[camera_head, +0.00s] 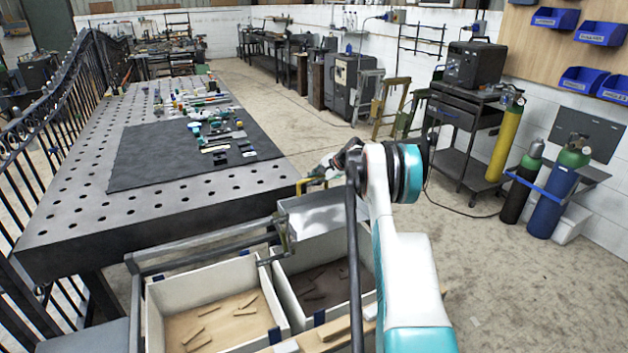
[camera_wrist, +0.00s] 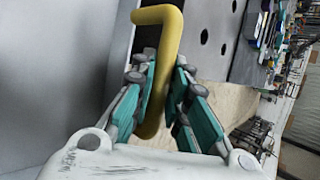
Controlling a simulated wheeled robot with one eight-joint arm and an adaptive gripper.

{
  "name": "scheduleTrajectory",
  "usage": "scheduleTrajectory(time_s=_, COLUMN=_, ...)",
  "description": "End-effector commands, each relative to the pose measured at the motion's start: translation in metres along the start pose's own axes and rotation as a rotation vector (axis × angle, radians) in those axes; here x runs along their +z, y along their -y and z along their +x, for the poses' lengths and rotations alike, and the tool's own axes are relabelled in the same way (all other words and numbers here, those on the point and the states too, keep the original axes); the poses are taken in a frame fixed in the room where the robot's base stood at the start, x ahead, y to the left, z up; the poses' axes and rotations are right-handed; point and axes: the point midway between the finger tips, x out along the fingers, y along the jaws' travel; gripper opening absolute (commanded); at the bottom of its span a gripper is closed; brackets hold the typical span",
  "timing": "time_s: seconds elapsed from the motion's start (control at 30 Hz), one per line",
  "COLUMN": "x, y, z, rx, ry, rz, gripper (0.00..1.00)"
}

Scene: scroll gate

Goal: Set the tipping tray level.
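The grey metal tipping tray (camera_head: 325,212) hangs above the right-hand bin in the head view. It appears tilted down towards the bins, though its exact angle is hard to tell. Its yellow handle (camera_head: 312,182) sticks up at the far side, partly hidden by my wrist. In the wrist view, the yellow handle (camera_wrist: 158,70) runs between my fingers. My gripper (camera_wrist: 165,80) has its teal pads close on both sides of the bar and looks shut on it. A plain grey surface (camera_wrist: 55,70), likely the tray, fills the left of the wrist view.
Two open bins with wooden pieces, left (camera_head: 215,310) and right (camera_head: 325,280), stand below the tray. A perforated steel table (camera_head: 90,215) with a dark mat and tools is behind left. Gas cylinders (camera_head: 555,185) stand at right. Open floor (camera_head: 500,290) lies right of my arm.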

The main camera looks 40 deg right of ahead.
Motion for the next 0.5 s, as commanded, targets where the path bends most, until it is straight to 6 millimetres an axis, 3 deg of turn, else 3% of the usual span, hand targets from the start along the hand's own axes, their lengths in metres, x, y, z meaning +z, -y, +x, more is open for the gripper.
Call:
scheduleTrajectory(time_s=0.1, x=-0.0003, y=-0.0011, z=0.0011, rx=0.001, ry=0.0, rz=-0.001, gripper=0.35)
scheduleTrajectory(time_s=0.5, x=0.0, y=-0.0002, z=-0.006, rx=0.001, ry=0.0, rz=0.0, gripper=0.35)
